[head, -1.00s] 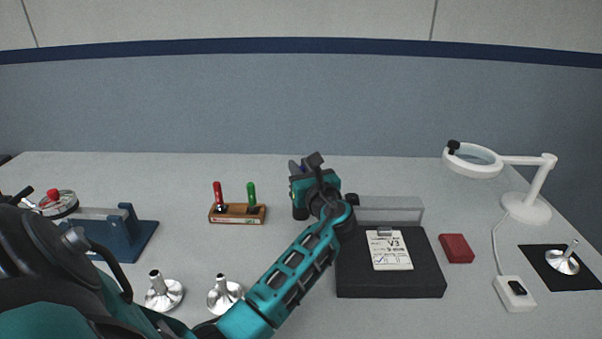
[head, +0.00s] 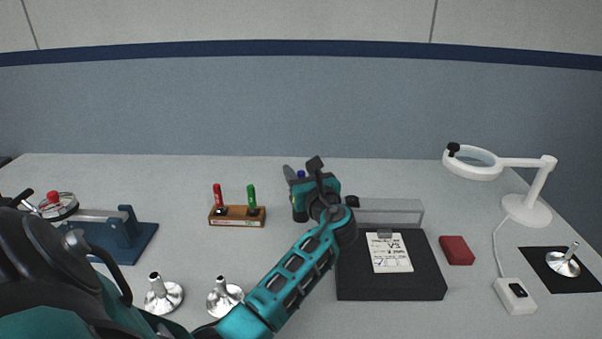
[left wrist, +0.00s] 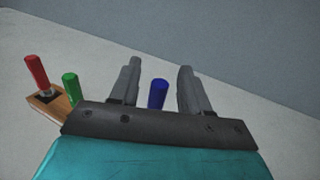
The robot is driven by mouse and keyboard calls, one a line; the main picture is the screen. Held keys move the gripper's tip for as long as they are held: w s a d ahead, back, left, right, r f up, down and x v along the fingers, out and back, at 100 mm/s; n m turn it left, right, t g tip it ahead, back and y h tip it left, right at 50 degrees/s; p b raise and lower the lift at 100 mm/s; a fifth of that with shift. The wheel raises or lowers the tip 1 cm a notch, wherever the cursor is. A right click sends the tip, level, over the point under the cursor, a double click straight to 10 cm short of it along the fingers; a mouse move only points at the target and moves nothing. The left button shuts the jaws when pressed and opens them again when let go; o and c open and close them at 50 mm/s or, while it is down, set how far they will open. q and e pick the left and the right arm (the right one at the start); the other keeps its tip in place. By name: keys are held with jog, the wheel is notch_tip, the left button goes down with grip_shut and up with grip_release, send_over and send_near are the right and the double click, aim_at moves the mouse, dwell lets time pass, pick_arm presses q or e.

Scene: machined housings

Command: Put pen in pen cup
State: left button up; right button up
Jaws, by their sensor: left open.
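The blue pen (left wrist: 157,94) stands between the two spread fingers of my left gripper (left wrist: 160,88) in the left wrist view, with a gap on each side. Only its upper part shows there; the gripper body hides the rest. In the head view the blue top of the pen (head: 301,174) shows between the fingers of my open left gripper (head: 302,168). A dark shape (head: 299,212) shows below the gripper; I cannot tell whether it is the pen cup. My right gripper is not in view.
A wooden block (head: 237,216) with red and green handles stands left of the gripper. A black case (head: 390,285) with a paper card lies to the right, near a red box (head: 457,250) and a magnifier lamp (head: 528,208). Metal parts (head: 224,298) stand in front.

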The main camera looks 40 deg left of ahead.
pick_arm(q)
jog(key=v, duration=1.2)
